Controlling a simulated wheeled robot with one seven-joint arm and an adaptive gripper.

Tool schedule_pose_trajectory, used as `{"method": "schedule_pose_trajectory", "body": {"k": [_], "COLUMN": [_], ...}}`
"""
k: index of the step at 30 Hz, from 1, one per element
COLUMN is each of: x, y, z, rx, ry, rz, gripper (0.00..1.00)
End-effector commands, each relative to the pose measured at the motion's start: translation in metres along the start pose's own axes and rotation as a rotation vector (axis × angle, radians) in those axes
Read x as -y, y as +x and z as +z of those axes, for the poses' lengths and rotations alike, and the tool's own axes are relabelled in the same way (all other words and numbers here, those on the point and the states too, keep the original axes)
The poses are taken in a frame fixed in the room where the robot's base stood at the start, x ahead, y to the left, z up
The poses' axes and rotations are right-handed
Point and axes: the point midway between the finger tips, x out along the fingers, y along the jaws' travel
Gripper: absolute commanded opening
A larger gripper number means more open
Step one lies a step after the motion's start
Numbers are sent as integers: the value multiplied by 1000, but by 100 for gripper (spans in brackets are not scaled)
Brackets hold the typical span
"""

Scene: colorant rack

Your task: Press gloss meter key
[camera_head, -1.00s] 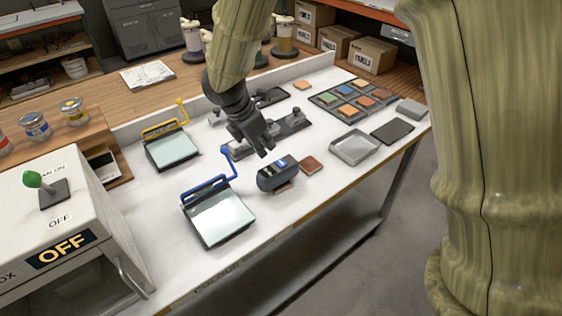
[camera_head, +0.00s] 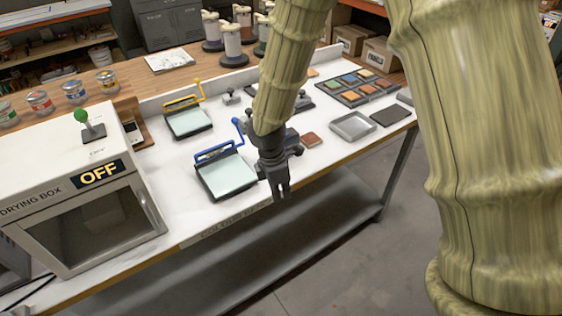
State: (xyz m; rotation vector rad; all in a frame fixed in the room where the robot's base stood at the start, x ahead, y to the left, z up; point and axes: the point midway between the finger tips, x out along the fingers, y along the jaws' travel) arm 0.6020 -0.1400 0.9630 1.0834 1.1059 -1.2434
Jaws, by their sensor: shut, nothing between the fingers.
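The gloss meter, a small dark blue device (camera_head: 292,138), stands on the white table between the blue-handled plate and a brown tile. My arm and gripper cover most of it, and its key and display cannot be seen. My gripper (camera_head: 282,193) points down in front of it in the picture, near the table's front edge. Its fingers are shut and hold nothing. Its height above the table is hard to tell.
The blue-handled plate (camera_head: 226,176) is just left of my gripper. The brown tile (camera_head: 311,139) and grey tray (camera_head: 352,126) lie to the right. The drying box (camera_head: 75,195), marked OFF, stands at the left. A yellow-handled plate (camera_head: 189,122) sits farther back.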

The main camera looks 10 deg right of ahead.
Motion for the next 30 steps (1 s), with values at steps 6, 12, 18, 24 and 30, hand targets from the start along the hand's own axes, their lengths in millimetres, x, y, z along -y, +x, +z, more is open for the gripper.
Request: {"method": "schedule_pose_trajectory", "body": {"k": [6, 12, 18, 24, 30], "x": [56, 109, 166, 225, 274], "y": [85, 149, 203, 246, 272], "z": [-17, -24, -20, -3, 20], "rx": [-136, -210, -230, -201, -149], "ry": [300, 616, 941, 1259, 1505], "rz": [-84, -149, -192, -199, -169], "gripper": [0, 0, 0, 0, 0]}}
